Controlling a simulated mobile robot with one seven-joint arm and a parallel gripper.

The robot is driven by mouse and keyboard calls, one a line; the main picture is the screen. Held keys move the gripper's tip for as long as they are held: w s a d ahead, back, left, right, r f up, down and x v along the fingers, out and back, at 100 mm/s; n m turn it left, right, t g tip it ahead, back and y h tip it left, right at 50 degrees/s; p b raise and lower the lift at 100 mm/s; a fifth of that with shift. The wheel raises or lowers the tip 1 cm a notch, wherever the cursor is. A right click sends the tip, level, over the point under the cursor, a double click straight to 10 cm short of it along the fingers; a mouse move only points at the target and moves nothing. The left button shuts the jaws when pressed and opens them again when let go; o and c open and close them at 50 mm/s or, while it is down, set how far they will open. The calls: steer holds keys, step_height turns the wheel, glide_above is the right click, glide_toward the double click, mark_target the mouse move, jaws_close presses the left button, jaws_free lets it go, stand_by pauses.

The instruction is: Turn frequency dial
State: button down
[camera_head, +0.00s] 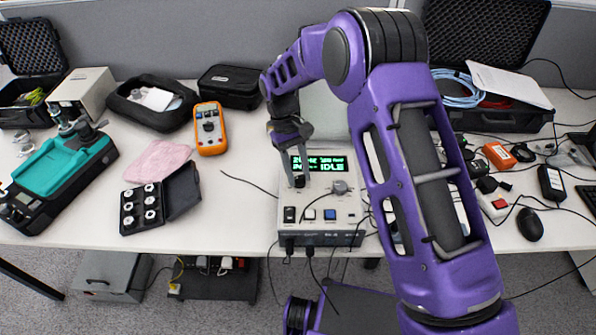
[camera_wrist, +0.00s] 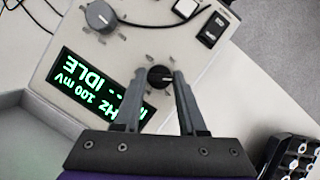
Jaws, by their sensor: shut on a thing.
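The calibrator box (camera_head: 345,212) stands on the table with a green lit display (camera_head: 320,163) that reads IDLE. The display also shows upside down in the wrist view (camera_wrist: 85,84), with "100 mV" legible. A black dial (camera_wrist: 159,76) sits beside the display. My gripper (camera_wrist: 160,76) points at the panel, with its two fingertips on either side of this black dial, shut on it. In the head view my gripper (camera_head: 298,181) is at the left part of the panel and partly hides the dial. A larger grey knob (camera_wrist: 100,16) is on the same panel; it also shows in the head view (camera_head: 340,187).
A black case of round parts (camera_head: 150,200), a pink cloth (camera_head: 157,160) and an orange multimeter (camera_head: 210,128) lie to the left. Cables run around the box.

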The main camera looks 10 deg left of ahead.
steer(key=shift+c, duration=2.4)
jaws_free()
steer(key=p+v, duration=0.1)
steer(key=v, duration=1.6)
steer(key=shift+w+a+r, duration=0.1)
steer(key=shift+a, duration=0.05)
